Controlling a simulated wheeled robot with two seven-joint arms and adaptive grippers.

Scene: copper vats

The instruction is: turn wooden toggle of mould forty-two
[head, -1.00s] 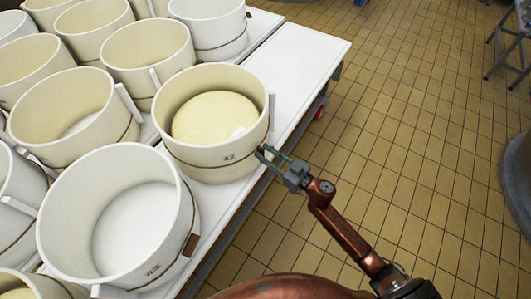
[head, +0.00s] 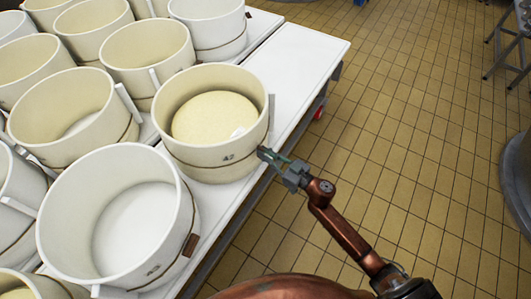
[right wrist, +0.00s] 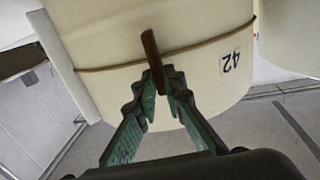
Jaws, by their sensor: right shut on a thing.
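Mould forty-two (head: 213,130) is a cream round tub with a yellow cheese (head: 214,118) inside, standing at the table's near edge. Its number label (right wrist: 230,62) shows in the right wrist view. A cord runs around the mould, and the brown wooden toggle (right wrist: 151,58) sits upright across it. My right gripper (head: 263,154) is at the mould's right side. In the right wrist view its green fingers (right wrist: 162,80) are shut on the toggle's lower part. In the head view the toggle is hidden by the fingers. My left gripper is not in view.
Mould 43 (head: 120,220) stands close at the front left, with its own toggle (head: 190,245) on its side. Several more moulds crowd the white table (head: 305,55) to the left and back. Tiled floor (head: 400,130) lies open to the right.

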